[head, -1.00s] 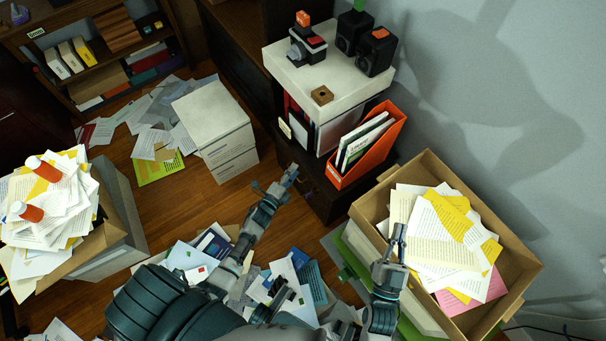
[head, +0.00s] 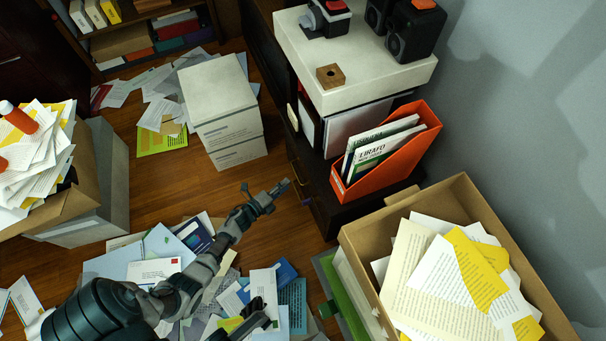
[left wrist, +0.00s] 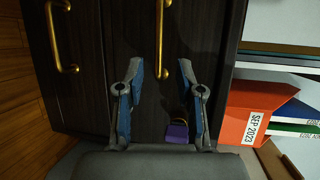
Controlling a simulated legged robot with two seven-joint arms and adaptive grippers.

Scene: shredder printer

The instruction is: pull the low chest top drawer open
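The low chest (head: 322,212) is dark wood and stands below the orange file holder in the head view. Its front fills much of the left wrist view (left wrist: 90,100), turned sideways, with two brass bar handles. The handle nearer the file holder is the top drawer handle (left wrist: 163,40). A purple padlock-like tag (left wrist: 177,131) hangs by this drawer front. My left gripper (head: 287,186) points at the chest front. In the left wrist view its fingers (left wrist: 160,66) are spread, with the handle ahead between them and apart from both. No drawer gap shows.
The orange file holder (head: 388,163) and a white-topped unit (head: 350,90) stand on or behind the chest. A cardboard box of papers (head: 360,236) is at right. White boxes (head: 219,95) stand left. Papers litter the floor; bare wood floor (head: 190,187) lies between.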

